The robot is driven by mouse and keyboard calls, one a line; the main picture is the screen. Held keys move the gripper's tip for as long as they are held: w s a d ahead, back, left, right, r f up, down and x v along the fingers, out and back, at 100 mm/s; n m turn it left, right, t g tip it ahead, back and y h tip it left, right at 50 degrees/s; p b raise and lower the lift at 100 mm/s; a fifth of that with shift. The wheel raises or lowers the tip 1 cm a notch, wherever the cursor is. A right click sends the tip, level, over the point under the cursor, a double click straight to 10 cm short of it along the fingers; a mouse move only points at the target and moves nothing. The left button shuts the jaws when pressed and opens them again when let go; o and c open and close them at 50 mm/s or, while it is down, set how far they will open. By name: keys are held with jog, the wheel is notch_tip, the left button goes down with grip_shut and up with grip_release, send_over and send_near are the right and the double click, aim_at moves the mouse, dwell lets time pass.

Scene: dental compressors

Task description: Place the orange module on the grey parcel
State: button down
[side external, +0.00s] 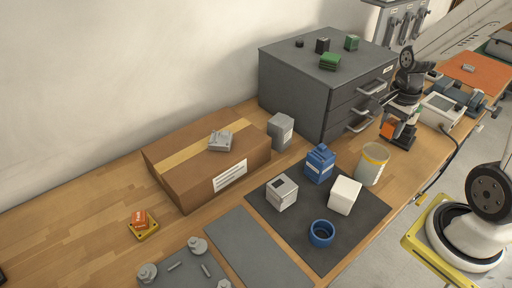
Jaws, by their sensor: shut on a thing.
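My gripper (394,134) is at the right, near the front of the dark drawer cabinet, above the bench. It is shut on a small orange block (388,129), the orange module as far as I can tell; the dark fingers partly hide it. Another orange block (138,217) with a pale label sits on a yellow tray (149,234) at the left. A plain grey box (281,131) stands upright between the cardboard box and the cabinet. A lighter grey box (282,194) with a dark patch stands on the dark mat. I cannot tell which is the grey parcel.
A cardboard box (195,170) carries a small grey device (220,141). The dark mat (315,257) also holds a blue container (320,164), a white box (345,196) and a blue ring (321,233). A yellow-rimmed cup (371,168) stands near my gripper. The cabinet (300,90) rises behind.

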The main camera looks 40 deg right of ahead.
jog(key=w+a+r, duration=0.8)
jog(key=w+a, duration=0.4)
jog(key=shift+w+a, duration=0.25)
jog(key=shift+w, duration=0.1)
send_over(282, 120)
jog(key=s, duration=0.1)
notch_tip(282, 120, down, 8)
jog(key=shift+s+a+f, duration=0.1)
jog(key=shift+f, duration=0.1)
jog(key=shift+w+f, duration=0.5)
jog(key=shift+w+f, duration=0.1)
